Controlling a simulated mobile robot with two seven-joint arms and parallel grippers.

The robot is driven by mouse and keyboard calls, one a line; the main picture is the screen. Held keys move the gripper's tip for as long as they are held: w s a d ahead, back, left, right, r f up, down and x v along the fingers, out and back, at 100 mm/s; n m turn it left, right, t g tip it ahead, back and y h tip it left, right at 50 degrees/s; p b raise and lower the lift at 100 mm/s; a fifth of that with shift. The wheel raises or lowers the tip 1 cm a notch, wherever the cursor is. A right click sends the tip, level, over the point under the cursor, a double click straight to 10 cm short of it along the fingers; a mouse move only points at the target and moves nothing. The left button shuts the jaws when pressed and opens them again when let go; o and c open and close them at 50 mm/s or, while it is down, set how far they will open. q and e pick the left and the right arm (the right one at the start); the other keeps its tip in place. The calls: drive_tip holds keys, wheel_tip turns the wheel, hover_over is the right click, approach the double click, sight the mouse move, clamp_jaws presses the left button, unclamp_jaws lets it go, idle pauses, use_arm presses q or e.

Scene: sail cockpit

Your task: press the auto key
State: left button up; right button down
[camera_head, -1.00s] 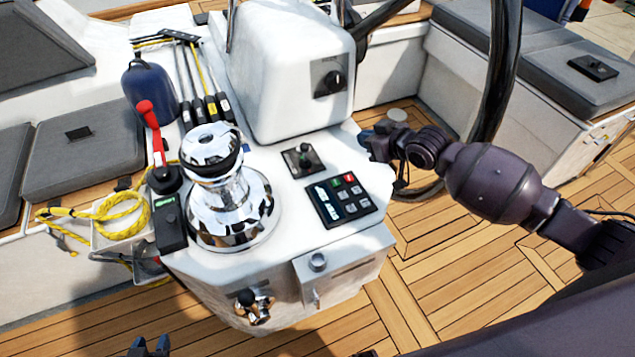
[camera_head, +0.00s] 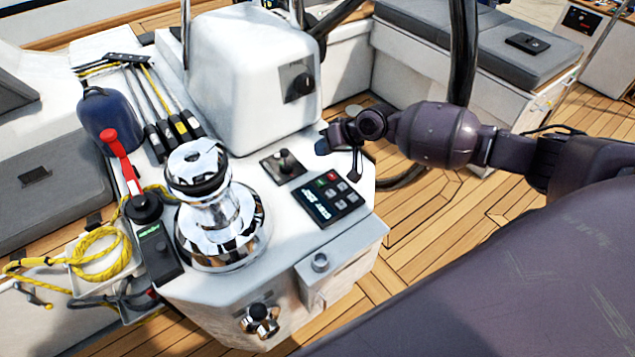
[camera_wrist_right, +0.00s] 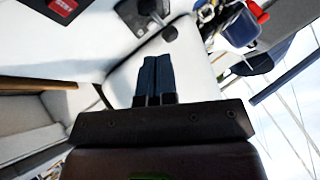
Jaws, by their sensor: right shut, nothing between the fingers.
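The black autopilot keypad (camera_head: 325,197) lies on the white console top, with a small display, a green key, a red key and several grey keys. The key labels are too small to read, so I cannot tell which one is auto. Part of the keypad (camera_wrist_right: 62,8) shows at the top left of the wrist view. My right gripper (camera_head: 324,143) is at the console's right edge, above and behind the keypad, apart from it. In the wrist view its fingers (camera_wrist_right: 153,82) are shut together with nothing between them. My left gripper is out of view.
A small joystick panel (camera_head: 284,166) sits just behind the keypad. A chrome winch (camera_head: 221,222) stands left of it, with a red-handled lever (camera_head: 117,150) further left. The white pod (camera_head: 250,68) and black wheel (camera_head: 462,50) rise behind.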

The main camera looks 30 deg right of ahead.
sight(322, 181)
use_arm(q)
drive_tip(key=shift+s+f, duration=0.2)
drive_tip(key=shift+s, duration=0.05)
use_arm(e)
drive_tip(key=shift+a, duration=0.1)
